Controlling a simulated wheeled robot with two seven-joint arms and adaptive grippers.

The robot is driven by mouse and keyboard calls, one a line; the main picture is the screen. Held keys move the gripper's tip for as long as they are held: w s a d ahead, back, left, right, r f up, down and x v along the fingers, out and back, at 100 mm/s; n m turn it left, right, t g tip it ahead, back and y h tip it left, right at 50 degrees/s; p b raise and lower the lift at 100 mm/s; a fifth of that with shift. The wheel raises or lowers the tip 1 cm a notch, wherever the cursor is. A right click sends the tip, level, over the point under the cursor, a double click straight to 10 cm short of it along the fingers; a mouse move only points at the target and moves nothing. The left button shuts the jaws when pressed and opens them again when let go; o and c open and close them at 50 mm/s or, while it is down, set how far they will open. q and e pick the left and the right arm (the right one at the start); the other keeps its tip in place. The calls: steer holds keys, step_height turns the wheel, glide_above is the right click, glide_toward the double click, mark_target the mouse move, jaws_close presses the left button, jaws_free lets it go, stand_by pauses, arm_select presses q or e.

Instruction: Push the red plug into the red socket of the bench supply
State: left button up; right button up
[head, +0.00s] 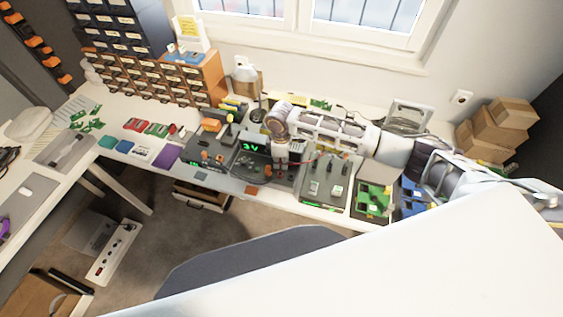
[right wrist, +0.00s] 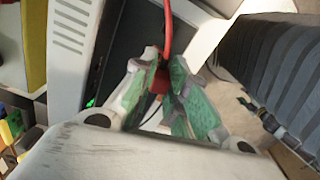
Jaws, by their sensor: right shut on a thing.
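My right gripper (head: 281,166) reaches down over the bench in the head view, beside a dark unit with a green lit display, which looks like the bench supply (head: 250,148). In the right wrist view my right gripper (right wrist: 160,92) is shut on the red plug (right wrist: 159,80), between green finger pads. A red cable (right wrist: 167,30) runs up from the plug. A dark panel in a pale vented casing (right wrist: 75,25) lies behind the fingers. I cannot make out the red socket, or whether the plug touches anything. My left gripper is not in view.
A grey board with parts (head: 326,181) and green circuit boards (head: 374,198) lie right of the gripper. Orange drawers (head: 150,80) stand at the back left, cardboard boxes (head: 495,125) at the back right. A dark chair (head: 250,258) stands before the bench.

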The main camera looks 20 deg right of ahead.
steer(key=shift+w+a+m, duration=0.25)
steer(key=shift+w+m, duration=0.1)
steer(key=shift+m, duration=0.45)
steer(key=shift+f, duration=0.2)
steer(key=shift+f+b, duration=1.3)
steer(key=shift+f, duration=0.1)
steer(key=shift+f+b, duration=1.25)
steer(key=shift+b, duration=0.15)
steer(key=shift+p, duration=1.05)
steer(key=shift+f, duration=0.35)
stand_by(1.6)
